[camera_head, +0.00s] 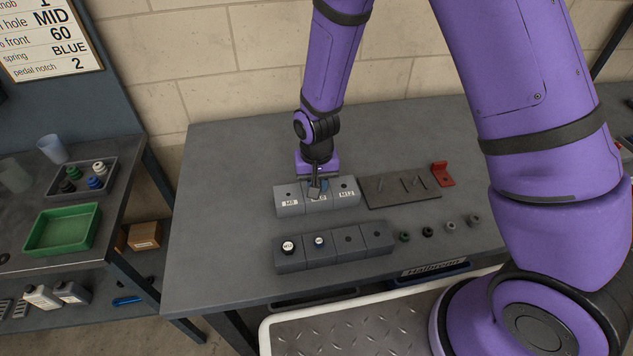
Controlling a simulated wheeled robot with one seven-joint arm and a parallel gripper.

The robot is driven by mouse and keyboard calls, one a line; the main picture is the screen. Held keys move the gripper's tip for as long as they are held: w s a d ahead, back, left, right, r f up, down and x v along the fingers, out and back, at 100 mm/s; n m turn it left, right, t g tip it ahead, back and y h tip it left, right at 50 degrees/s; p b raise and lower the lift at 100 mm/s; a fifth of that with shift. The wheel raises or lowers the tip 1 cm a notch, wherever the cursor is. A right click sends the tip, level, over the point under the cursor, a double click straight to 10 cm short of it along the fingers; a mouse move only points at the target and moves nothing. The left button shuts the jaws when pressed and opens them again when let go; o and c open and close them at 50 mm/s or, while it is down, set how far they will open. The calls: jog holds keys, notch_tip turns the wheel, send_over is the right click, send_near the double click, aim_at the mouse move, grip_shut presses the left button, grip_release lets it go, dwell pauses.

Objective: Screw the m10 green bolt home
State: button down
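My gripper (316,190) points down at the middle of the rear row of grey blocks, over the block whose label is partly covered, between the M8 block (289,201) and the M12 block (346,192). The fingers hide most of that middle block's top (320,207). A small bluish patch shows beside the fingers; I cannot tell what it is, or whether the fingers are open or hold a bolt. A small dark green piece (404,237) stands on the table to the right of the front block. I cannot read its size.
The table's left side (220,220) is clear.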

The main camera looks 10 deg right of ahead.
jog(key=m, duration=0.5)
jog(key=c, duration=1.2)
grip_release()
jog(key=shift+o, duration=0.2)
